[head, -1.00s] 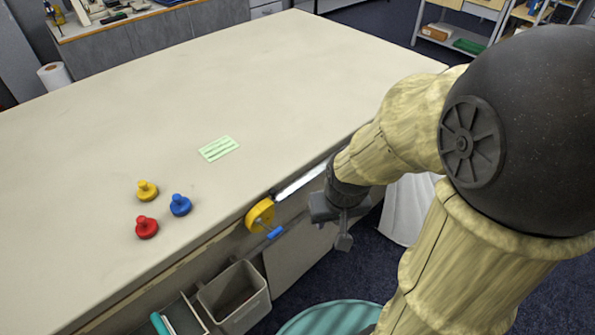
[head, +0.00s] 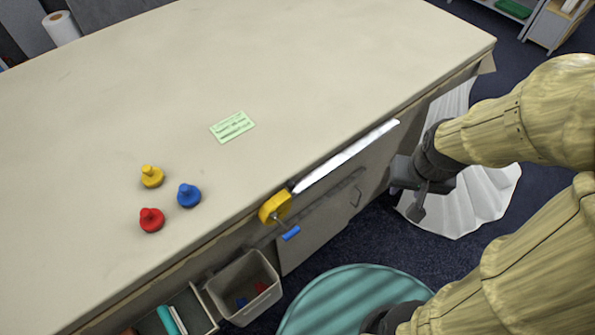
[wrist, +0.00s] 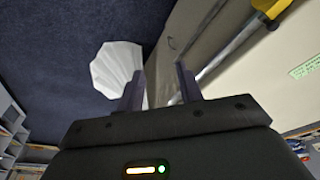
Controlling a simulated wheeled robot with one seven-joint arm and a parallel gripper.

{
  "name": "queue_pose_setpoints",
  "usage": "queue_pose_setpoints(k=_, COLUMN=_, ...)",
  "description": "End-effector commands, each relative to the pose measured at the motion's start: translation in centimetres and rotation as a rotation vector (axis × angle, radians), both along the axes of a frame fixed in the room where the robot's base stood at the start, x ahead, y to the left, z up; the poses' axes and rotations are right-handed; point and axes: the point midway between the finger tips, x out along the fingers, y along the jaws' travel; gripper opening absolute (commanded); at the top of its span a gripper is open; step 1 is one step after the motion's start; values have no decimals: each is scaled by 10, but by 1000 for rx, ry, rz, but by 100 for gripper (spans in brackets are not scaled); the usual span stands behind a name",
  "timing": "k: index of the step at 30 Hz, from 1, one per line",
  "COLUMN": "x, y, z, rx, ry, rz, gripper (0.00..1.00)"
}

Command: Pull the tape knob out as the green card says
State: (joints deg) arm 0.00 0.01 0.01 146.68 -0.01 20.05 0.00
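A yellow tape case (head: 275,207) sits at the table's front edge, with a blue knob (head: 291,233) on a thin rod sticking out below it. A pale strip (head: 345,158) runs from the case along the table edge to the right. The green card (head: 232,127) lies flat on the table; its writing is too small to read. My gripper (head: 408,198) is off the front edge, to the right of the knob and apart from it. In the wrist view its two fingers (wrist: 159,85) stand apart with nothing held, and the yellow case (wrist: 271,7) shows at top right.
Yellow (head: 151,177), red (head: 151,220) and blue (head: 189,195) knobbed pieces stand on the table left of the case. Below the edge hang a grey bin (head: 243,290) and an open tray. A teal round top (head: 350,305) and a white pleated object (head: 470,205) stand in front.

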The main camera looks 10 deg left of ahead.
Motion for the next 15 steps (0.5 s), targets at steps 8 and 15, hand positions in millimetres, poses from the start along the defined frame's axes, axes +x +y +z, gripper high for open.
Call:
queue_pose_setpoints(k=8, x=3, y=3, z=2, rx=-1, ry=3, rz=12, gripper=43)
queue_pose_setpoints(k=15, x=45, y=57, z=18, rx=-6, ry=67, rz=202, gripper=43)
